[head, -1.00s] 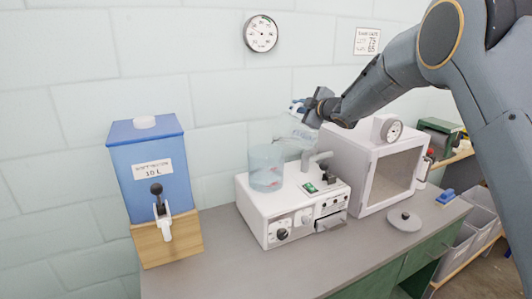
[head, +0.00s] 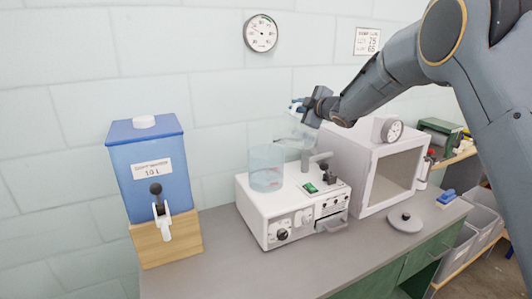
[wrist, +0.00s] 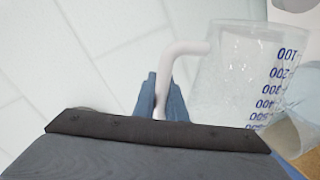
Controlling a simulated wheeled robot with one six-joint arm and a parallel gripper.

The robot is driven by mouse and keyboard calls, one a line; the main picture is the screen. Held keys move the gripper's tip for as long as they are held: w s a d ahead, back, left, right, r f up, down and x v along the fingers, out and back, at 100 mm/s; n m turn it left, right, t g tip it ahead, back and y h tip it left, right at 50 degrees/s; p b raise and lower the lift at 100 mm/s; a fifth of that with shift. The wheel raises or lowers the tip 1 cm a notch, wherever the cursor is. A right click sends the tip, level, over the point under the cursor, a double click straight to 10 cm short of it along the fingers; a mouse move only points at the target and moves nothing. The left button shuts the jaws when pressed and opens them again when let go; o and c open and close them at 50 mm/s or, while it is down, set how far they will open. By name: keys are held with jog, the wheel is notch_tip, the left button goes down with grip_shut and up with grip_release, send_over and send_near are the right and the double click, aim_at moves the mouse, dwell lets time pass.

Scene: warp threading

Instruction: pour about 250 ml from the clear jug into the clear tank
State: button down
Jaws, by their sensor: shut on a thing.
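The clear jug (head: 296,141) is held behind the clear tank (head: 266,168), up and to its right in the head view. The jug looks tilted, but it is faint against the wall. My gripper (head: 298,104) is above it. In the wrist view, the blue fingers of my gripper (wrist: 160,95) are shut on the pale handle of the jug (wrist: 225,75), whose blue scale faces the camera. The tank is a clear cylinder standing on the white machine. I cannot make out a stream or the liquid levels.
A white oven-like box (head: 377,175) stands to the right. A blue dispenser (head: 147,170) on a wooden block is at the left.

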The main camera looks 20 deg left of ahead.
jog(key=shift+r, duration=0.15)
jog(key=shift+w+d+p, duration=0.25)
jog(key=shift+d+p, duration=0.05)
jog(key=shift+p, duration=0.35)
jog(key=f+m, duration=0.1)
jog(key=w+d+f+m, duration=0.1)
jog(key=shift+w+d+m+y+p, duration=0.2)
jog(key=shift+d+m+y+p, duration=0.1)
jog(key=shift+y+p, duration=0.1)
jog(key=shift+w+f+m, duration=0.2)
jog(key=shift+w+m, duration=0.15)
jog(key=shift+m, duration=0.05)
jog(key=shift+s+d, duration=0.1)
jog(key=shift+d, duration=0.05)
jog(key=shift+w+d+f+m, duration=0.2)
jog(key=shift+w+m, duration=0.1)
jog(key=shift+r, duration=0.1)
dwell(0.6)
